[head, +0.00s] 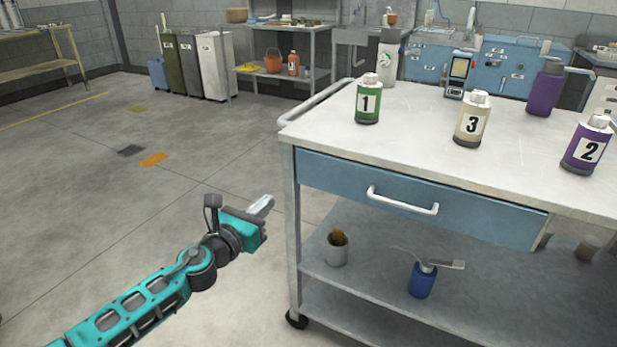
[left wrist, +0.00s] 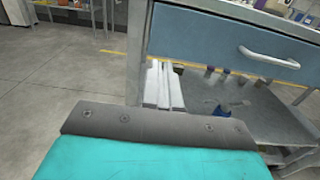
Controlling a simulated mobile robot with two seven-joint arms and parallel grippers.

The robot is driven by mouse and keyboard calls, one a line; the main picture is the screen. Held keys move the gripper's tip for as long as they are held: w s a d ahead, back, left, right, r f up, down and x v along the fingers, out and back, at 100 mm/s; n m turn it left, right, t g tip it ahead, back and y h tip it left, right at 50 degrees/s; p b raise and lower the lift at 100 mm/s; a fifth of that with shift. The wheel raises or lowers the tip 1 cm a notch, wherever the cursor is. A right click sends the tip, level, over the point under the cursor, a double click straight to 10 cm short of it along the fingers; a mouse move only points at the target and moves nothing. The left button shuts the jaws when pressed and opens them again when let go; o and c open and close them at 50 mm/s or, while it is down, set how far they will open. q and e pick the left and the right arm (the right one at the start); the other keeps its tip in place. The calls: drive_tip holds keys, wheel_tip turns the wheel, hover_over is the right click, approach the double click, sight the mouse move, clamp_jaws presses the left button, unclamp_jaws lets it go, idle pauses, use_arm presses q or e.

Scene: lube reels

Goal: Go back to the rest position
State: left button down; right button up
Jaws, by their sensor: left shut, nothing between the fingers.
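My left gripper (head: 262,205) is shut and empty. In the head view it hangs over the floor, left of the cart and apart from it, a little below the level of the drawer. In the left wrist view its pale fingers (left wrist: 163,85) lie together in front of the cart's lower part. My right gripper shows in neither view.
The cart top (head: 330,118) bears a green bottle 1 (head: 367,100), a beige bottle 3 (head: 472,119) and a purple bottle 2 (head: 587,145). Its blue drawer (head: 330,172) has a white handle (head: 402,200). A blue can (head: 421,281) stands on a lower shelf.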

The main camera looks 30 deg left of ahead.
use_arm(q)
drive_tip(key=s+d+f+n+g+h, duration=0.1)
drive_tip(key=s+d+f+n+g, duration=0.1)
drive_tip(key=s+d+f+n, duration=0.65)
drive_tip(key=s+d+f+n+g+h, duration=0.1)
drive_tip(key=s+d+n+g, duration=0.4)
drive_tip(key=n, duration=0.9)
drive_tip(key=s+d+f+n+h, duration=0.1)
drive_tip(key=s+d+f+n, duration=0.4)
drive_tip(key=d+n, duration=0.45)
drive_tip(key=s+a+r+n+y+p, duration=0.1)
drive_tip(key=a+r+p, duration=0.3)
drive_tip(key=r+p, duration=0.4)
drive_tip(key=p, duration=0.4)
drive_tip(key=shift+s+a+n, duration=0.2)
drive_tip(key=shift+a+n, duration=0.1)
drive_tip(key=shift+a, duration=0.1)
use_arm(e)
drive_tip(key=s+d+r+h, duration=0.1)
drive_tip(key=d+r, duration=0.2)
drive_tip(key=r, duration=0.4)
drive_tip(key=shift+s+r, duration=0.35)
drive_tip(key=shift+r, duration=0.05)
